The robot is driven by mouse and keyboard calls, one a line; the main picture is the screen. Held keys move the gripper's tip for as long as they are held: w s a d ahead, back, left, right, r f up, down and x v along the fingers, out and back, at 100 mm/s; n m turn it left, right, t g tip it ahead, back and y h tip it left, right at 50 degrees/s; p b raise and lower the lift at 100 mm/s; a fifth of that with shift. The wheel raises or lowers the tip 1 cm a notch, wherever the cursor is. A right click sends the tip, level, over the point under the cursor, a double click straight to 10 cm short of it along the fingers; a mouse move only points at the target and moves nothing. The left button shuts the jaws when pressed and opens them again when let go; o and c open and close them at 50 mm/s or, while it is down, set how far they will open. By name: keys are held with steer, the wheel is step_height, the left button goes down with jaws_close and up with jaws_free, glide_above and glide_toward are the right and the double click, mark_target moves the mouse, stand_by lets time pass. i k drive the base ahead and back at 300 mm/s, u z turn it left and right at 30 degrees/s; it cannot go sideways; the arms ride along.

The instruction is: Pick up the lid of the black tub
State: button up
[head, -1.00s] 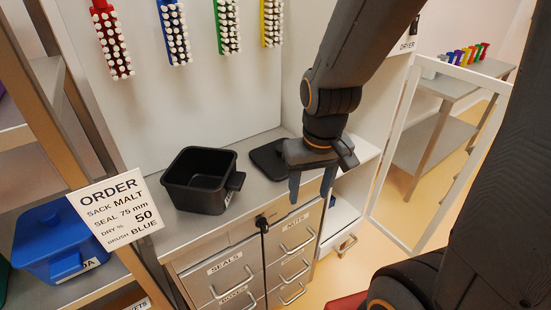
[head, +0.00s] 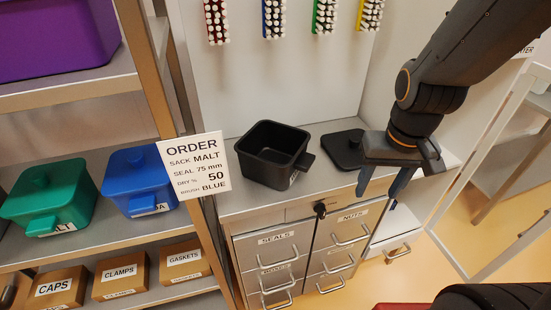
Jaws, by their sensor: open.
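The black tub (head: 262,168) stands open and upright on the grey counter, its handle towards the right. Its inside looks empty from here. The black lid (head: 337,146) lies flat on the counter just right of the tub, apart from it, with a small knob on top. My gripper (head: 382,184) is open and empty, fingers pointing down, in front of and to the right of the lid. The gripper body hides the lid's right edge. I cannot tell the exact height of the fingers over the counter edge.
Drawers with handles (head: 276,238) sit below the counter (head: 235,208). An order sign (head: 196,166) stands at its left end. Shelves at left hold a green tub (head: 68,190), a blue tub (head: 120,170) and boxes (head: 120,283). Brushes (head: 274,20) hang on the back wall.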

mark_target(343, 146)
steer(key=k, duration=1.15)
steer(key=z, duration=0.95)
steer(key=i, duration=1.25)
steer(key=u, duration=0.75)
steer(key=i, duration=0.35)
steer(key=u, duration=0.35)
